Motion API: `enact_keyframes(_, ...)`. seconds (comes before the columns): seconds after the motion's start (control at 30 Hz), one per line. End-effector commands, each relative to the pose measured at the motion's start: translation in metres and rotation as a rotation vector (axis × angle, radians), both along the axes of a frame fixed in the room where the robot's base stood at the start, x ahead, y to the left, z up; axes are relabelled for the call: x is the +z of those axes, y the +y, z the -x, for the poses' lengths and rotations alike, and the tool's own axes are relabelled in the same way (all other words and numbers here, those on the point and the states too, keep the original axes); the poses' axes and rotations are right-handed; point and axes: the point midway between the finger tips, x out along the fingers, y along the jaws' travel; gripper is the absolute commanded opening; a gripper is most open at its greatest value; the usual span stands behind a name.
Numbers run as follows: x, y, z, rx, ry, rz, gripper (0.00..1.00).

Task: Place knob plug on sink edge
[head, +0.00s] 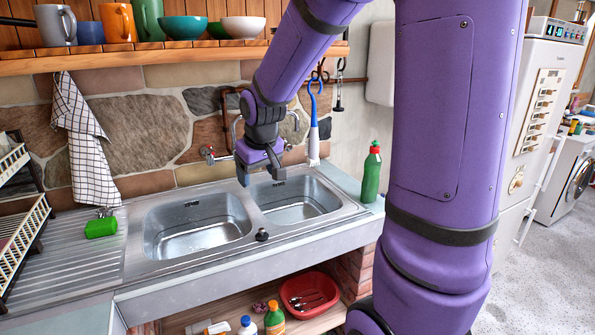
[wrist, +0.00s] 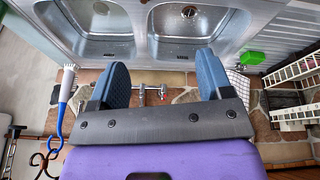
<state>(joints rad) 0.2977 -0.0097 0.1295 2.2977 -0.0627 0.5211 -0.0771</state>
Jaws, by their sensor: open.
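A small black knob plug (head: 262,235) sits on the front edge of the metal sink (head: 200,265), near the divider between the two bowls. At the top border of the wrist view a small dark bit shows at the sink's edge; I cannot tell for sure that it is the plug. My gripper (head: 262,174) is above the back of the sink near the divider, apart from the plug. In the wrist view its two blue-grey fingers (wrist: 162,68) are spread wide with nothing between them.
A tap (head: 210,154) is on the wall behind my gripper. A blue-handled brush (head: 314,125) hangs to its right. A green bottle (head: 371,172) stands at the sink's right end; a green sponge (head: 101,227) lies on the left drainboard. A shelf (head: 150,58) with cups and bowls runs above.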

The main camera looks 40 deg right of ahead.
Motion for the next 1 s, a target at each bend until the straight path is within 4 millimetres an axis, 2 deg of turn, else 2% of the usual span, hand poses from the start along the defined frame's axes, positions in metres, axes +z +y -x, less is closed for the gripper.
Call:
enact_keyframes(0.03, 0.016, 0.009, 0.013, 0.006, -0.015, 0.006, 0.73)
enact_keyframes(0.2, 0.054, 0.032, 0.059, 0.012, -0.045, 0.006, 0.73)
enact_keyframes(0.43, 0.089, 0.057, 0.127, 0.026, -0.085, -0.01, 0.73)
enact_keyframes(0.6, 0.103, 0.07, 0.177, 0.04, -0.115, -0.036, 0.73)
enact_keyframes(0.7, 0.106, 0.075, 0.2, 0.048, -0.125, -0.051, 0.73)
enact_keyframes(0.83, 0.107, 0.078, 0.22, 0.055, -0.134, -0.066, 0.73)
enact_keyframes(1.0, 0.107, 0.08, 0.228, 0.058, -0.136, -0.073, 0.73)
